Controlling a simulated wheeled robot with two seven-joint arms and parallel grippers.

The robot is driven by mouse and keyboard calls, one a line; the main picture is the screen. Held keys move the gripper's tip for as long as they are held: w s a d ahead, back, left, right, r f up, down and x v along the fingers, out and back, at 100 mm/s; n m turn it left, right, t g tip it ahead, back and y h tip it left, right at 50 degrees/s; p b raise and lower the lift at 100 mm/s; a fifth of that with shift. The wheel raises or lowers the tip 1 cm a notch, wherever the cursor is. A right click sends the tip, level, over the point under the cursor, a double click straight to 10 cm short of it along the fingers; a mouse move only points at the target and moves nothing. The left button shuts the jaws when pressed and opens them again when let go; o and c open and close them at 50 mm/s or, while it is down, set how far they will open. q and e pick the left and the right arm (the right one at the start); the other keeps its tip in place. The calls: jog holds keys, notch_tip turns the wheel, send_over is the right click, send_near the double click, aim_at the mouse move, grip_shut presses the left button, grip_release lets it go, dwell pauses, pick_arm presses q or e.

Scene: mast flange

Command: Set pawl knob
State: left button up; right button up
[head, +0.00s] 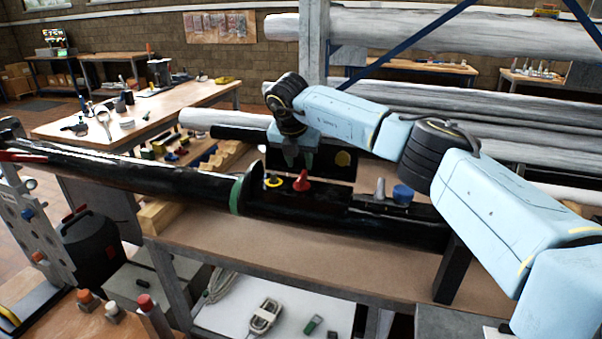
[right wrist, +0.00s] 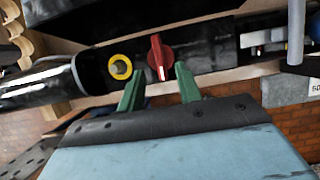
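The red knob (head: 302,181), which I take to be the pawl knob, stands on the black mast section near the green-edged flange (head: 237,194). In the right wrist view the red knob (right wrist: 160,54) has a pointed grip with a white mark at its lower end. A yellow ring (right wrist: 120,67) sits to its left. My right gripper (head: 293,157) is above and behind the red knob in the head view. In the right wrist view its green fingers (right wrist: 158,84) are apart with nothing between them, just short of the knob. My left gripper does not show.
A blue knob (head: 402,194) and a grey peg (head: 380,189) stand right of the red knob.

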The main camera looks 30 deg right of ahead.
aim_at(302, 175)
jog(key=x, duration=0.5)
jog(key=shift+f, duration=0.15)
grip_shut()
